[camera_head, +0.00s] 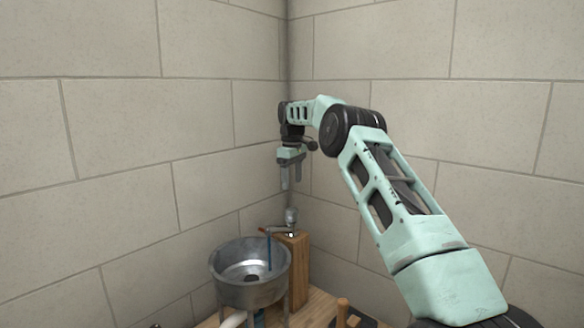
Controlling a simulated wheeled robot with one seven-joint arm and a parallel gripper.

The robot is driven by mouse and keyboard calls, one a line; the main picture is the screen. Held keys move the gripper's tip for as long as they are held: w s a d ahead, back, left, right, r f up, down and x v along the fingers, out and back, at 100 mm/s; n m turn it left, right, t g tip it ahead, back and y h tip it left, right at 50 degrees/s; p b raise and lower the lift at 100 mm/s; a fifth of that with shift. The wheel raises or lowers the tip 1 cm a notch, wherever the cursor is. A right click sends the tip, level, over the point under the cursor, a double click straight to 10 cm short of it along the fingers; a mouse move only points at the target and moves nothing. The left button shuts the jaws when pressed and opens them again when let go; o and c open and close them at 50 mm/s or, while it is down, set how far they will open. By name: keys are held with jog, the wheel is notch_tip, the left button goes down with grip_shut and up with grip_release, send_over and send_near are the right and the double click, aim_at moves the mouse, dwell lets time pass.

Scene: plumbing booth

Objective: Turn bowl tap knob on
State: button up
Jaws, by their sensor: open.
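The metal bowl (250,290) stands at the lower middle of the head view, near the corner of the booth. A tap (291,217) rises at the bowl's right rear, with a grey upright body and a thin arm reaching over the bowl. A thin blue strip, perhaps water or a rod, hangs from that arm into the bowl. I cannot clearly tell which part is the knob. My gripper (291,184) is above the tap, pointing down, with its two fingers apart and nothing visible between them. It appears clear of the tap.
A wooden block (299,272) stands beside the bowl under the tap. A wooden peg or handle (342,312) and a dark item lie on the wooden surface at the right. Tiled walls (110,130) meet in a corner close behind my gripper. The space above the bowl is free.

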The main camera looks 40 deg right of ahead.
jog(key=shift+r+p, duration=0.45)
jog(key=shift+r, duration=2.3)
jog(key=shift+a, duration=0.1)
